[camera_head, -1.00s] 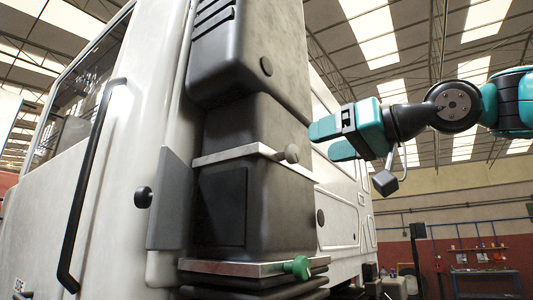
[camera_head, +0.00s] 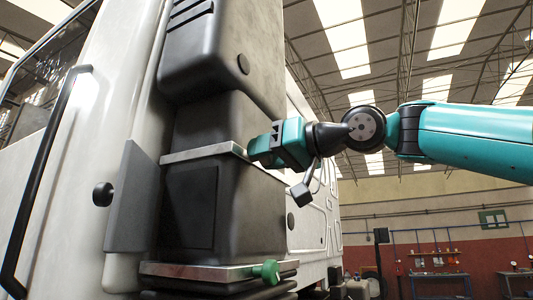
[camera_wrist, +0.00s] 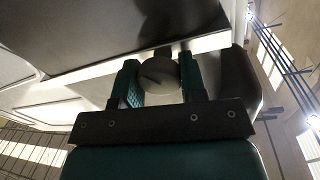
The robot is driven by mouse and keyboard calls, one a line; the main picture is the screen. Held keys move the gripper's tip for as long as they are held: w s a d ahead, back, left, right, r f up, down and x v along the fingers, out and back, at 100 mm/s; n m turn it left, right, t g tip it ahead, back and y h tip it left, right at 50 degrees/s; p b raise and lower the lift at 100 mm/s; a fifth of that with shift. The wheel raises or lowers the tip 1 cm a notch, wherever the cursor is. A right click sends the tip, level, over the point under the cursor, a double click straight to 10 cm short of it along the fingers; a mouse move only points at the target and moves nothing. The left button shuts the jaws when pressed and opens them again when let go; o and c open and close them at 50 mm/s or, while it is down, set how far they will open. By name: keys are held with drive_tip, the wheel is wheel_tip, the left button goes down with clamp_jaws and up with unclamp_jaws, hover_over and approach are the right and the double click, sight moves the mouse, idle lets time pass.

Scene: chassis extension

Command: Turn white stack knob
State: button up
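The white stack knob (camera_wrist: 158,74) is a round grey-white knob on the pale metal strip (camera_head: 205,152) across the dark stack. My gripper (camera_head: 265,148) is at the right end of that strip and hides the knob in the head view. In the wrist view, my gripper (camera_wrist: 160,82) has one teal finger on each side of the knob. The fingers stand apart and very close to the knob's sides; no firm grip shows.
A green knob (camera_head: 266,271) sits on a lower strip (camera_head: 200,271). A grey panel (camera_head: 134,200) with a black knob (camera_head: 103,194) and a black handrail (camera_head: 50,170) are on the left. Free room lies right of the vehicle.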

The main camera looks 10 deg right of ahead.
drive_tip(key=shift+m, duration=0.7)
drive_tip(key=shift+c, duration=0.3)
drive_tip(key=o, duration=0.9)
drive_tip(key=shift+d, duration=0.1)
